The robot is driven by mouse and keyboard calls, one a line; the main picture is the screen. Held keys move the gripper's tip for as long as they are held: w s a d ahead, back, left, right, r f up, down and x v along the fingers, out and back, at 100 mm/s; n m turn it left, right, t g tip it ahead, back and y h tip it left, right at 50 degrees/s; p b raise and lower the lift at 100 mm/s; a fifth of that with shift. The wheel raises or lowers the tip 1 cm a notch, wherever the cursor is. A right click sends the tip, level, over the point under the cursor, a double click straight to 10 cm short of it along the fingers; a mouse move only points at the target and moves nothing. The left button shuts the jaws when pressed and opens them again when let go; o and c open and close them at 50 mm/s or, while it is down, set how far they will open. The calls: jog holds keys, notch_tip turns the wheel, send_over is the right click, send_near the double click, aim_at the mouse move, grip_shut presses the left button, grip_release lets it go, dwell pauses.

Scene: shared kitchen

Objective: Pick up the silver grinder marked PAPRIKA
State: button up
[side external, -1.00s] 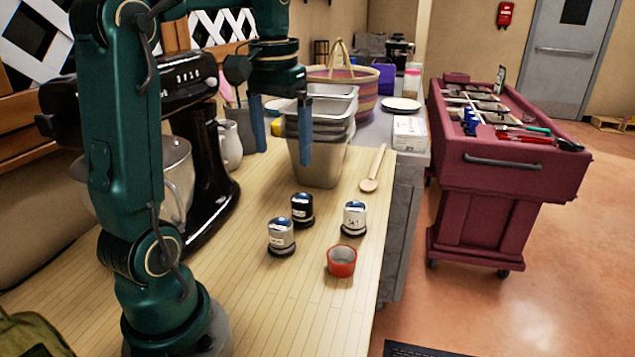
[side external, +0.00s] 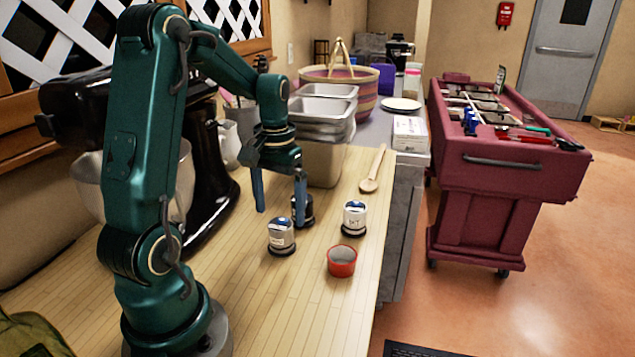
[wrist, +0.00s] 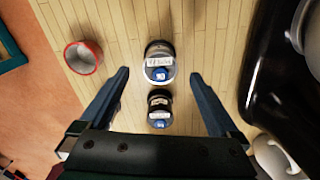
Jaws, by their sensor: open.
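A silver grinder (side external: 281,237) with a pale label stands upright on the wooden counter. Its lettering is too small to read surely. It also shows in the wrist view (wrist: 159,64), ahead of and between my fingertips. A black grinder (side external: 306,212) stands just behind it, partly hidden by a finger; it is lower in the wrist view (wrist: 160,106). A second silver grinder (side external: 354,217), with a label that looks like SALT, stands to the right. My gripper (side external: 281,207) is open and empty, pointing down above the counter; its fingers (wrist: 160,76) lie either side of the grinders' line.
A red cup (side external: 342,261) stands in front of the grinders, near the counter's right edge. A wooden spoon (side external: 373,170) and stacked metal pans (side external: 324,110) are behind. A black stand mixer (side external: 205,160) is at left. The counter (side external: 300,310) in front is clear.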

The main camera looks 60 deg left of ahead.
aim_at(280, 224)
jog(key=shift+f, duration=3.45)
grip_shut()
